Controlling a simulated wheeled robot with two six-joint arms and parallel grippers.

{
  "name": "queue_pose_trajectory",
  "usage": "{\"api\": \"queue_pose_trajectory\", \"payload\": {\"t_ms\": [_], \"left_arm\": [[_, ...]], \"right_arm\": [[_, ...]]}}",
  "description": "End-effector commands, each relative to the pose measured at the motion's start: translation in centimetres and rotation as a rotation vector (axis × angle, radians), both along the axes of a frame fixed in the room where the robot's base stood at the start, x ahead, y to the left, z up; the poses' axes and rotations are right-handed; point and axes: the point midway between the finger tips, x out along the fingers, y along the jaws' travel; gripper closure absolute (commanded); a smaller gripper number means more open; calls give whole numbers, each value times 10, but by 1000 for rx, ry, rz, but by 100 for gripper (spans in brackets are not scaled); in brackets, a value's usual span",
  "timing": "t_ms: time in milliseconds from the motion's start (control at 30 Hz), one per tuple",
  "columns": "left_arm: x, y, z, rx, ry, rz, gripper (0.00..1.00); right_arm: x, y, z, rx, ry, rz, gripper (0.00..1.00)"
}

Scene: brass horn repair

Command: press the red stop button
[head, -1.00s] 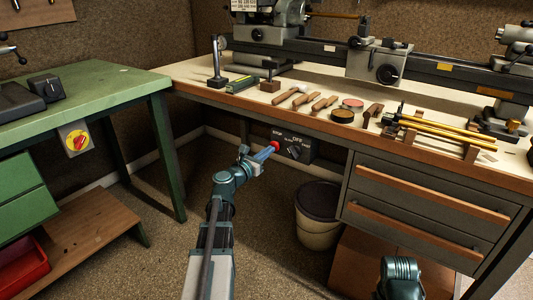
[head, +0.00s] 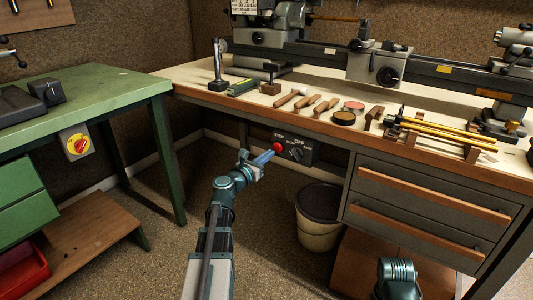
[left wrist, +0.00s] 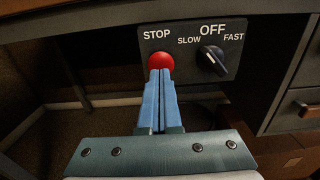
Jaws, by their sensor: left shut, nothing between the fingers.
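The red stop button (head: 278,147) sits on a dark control box under the front edge of the lathe bench. In the left wrist view the red stop button (left wrist: 161,62) shows below the white word STOP. My left gripper (head: 270,154) is shut and empty, with its blue fingers pointing at the button. In the left wrist view the tips of my left gripper (left wrist: 160,72) overlap the button's lower part; I cannot tell whether they touch it. My right gripper is not in view.
A rotary knob (left wrist: 213,60) marked SLOW, OFF and FAST is right of the button. A bucket (head: 319,215) stands on the floor below. A red and yellow switch (head: 78,144) is on the green bench (head: 110,90). The bench top (head: 215,92) is above the gripper.

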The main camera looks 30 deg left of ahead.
Motion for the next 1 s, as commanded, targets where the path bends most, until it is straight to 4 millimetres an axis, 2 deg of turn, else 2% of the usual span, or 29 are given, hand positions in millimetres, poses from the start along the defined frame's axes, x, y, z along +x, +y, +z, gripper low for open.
{"api": "queue_pose_trajectory", "payload": {"t_ms": [33,100,300,400,633,1000], "left_arm": [[-16,-5,0,0,0,2,100],[-35,-2,0,1,0,4,100],[-77,2,0,1,0,5,100],[-91,4,0,1,1,5,100],[-108,6,0,1,1,3,100],[-109,6,0,1,1,2,100]], "right_arm": [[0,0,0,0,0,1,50],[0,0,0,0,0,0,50],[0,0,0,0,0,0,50],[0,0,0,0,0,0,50],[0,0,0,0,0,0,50],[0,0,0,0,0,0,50]]}}
